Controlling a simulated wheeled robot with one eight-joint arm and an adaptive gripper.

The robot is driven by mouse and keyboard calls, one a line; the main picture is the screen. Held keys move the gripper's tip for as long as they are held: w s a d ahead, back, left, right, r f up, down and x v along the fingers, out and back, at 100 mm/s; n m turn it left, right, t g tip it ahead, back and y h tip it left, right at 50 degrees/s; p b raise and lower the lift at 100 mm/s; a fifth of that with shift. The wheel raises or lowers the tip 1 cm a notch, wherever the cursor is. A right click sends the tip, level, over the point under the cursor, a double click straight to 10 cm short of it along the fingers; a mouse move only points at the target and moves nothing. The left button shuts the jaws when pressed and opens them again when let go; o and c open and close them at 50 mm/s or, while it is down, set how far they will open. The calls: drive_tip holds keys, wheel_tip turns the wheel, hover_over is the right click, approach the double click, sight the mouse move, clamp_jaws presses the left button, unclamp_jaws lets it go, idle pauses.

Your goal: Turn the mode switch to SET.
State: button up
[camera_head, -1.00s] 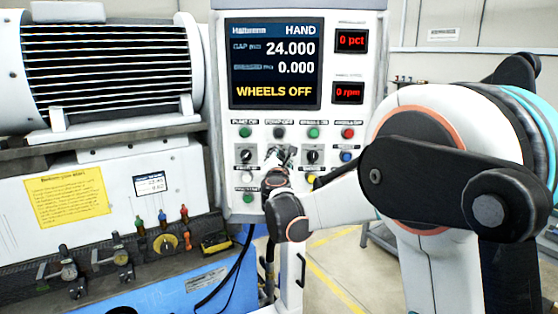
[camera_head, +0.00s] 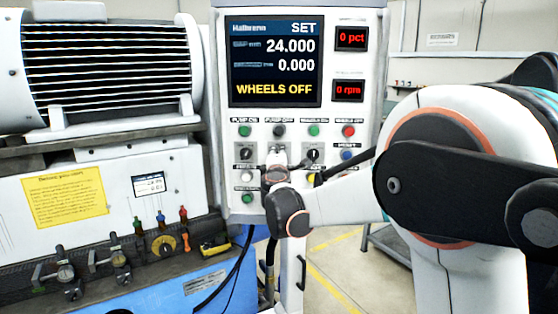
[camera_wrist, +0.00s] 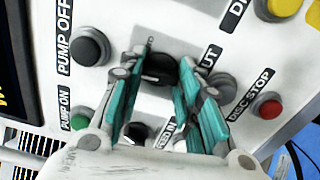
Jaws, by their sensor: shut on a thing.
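The mode switch (camera_wrist: 158,69) is a black knob on the light control panel (camera_head: 380,40). In the wrist view it sits between the teal-padded fingers of my gripper (camera_wrist: 160,88), which are shut on it.
A grey-black button (camera_wrist: 90,47) labelled PUMP OFF and a red button (camera_wrist: 268,105) lie close beside my fingers. Other knobs (camera_head: 312,155) and buttons flank the gripper.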

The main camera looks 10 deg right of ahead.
drive_tip(key=shift+m, duration=0.6)
drive_tip(key=o, duration=1)
drive_tip(key=shift+o, duration=0.2)
drive_tip(key=shift+s, duration=0.1)
drive_tip(key=v, duration=1.1)
drive_tip(key=shift+s, duration=0.4)
drive_tip(key=shift+a, duration=0.1)
